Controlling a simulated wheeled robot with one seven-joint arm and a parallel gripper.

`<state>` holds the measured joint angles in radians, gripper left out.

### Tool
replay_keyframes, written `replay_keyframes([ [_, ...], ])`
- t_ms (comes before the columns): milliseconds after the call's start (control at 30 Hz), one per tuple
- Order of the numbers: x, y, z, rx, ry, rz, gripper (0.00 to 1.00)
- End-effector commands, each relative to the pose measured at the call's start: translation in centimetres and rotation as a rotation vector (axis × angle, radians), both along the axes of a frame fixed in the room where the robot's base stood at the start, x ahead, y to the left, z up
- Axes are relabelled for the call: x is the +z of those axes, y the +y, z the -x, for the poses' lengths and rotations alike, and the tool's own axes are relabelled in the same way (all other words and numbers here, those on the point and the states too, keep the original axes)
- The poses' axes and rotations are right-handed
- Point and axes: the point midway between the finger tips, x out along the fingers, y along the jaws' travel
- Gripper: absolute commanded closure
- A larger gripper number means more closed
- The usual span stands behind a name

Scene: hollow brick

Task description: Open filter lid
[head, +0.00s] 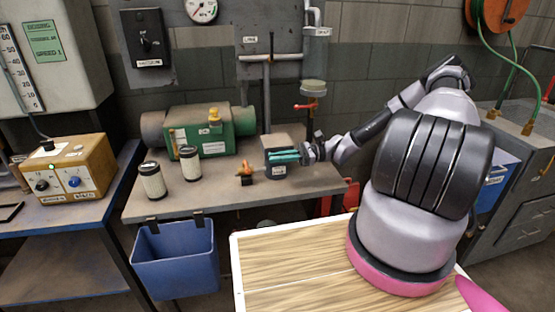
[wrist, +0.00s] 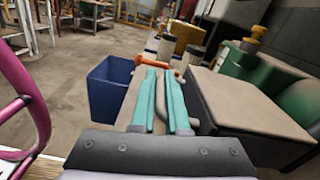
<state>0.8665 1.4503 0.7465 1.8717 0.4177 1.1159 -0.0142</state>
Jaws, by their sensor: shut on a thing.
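The filter housing is a dark box (head: 277,171) with a white label, standing on the workbench right of its middle. In the wrist view it fills the right side, and its flat taupe lid (wrist: 245,100) lies level, looking closed. A grey curved handle (wrist: 188,92) shows at the lid's near-left edge. My gripper (head: 286,156) is at the front of the box, its teal fingers (wrist: 161,82) close together around the handle. The fingers partly hide the handle and the box front.
A green motor-like unit (head: 212,135) stands behind. Two pale filter cartridges (head: 153,182) (head: 190,164) and a small orange-handled part (head: 245,172) stand left of the box. A blue bin (head: 175,258) hangs from the bench front. A red-handled valve (head: 306,105) is above the bench.

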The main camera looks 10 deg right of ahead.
Motion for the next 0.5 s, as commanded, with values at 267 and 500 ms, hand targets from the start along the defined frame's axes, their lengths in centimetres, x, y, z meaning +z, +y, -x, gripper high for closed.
replay_keyframes([
  [267,2.3,-0.1,-0.8,-0.001,0.151,0.006,1.0],
  [500,5.1,-0.1,-2.1,-0.001,0.356,0.007,1.0],
])
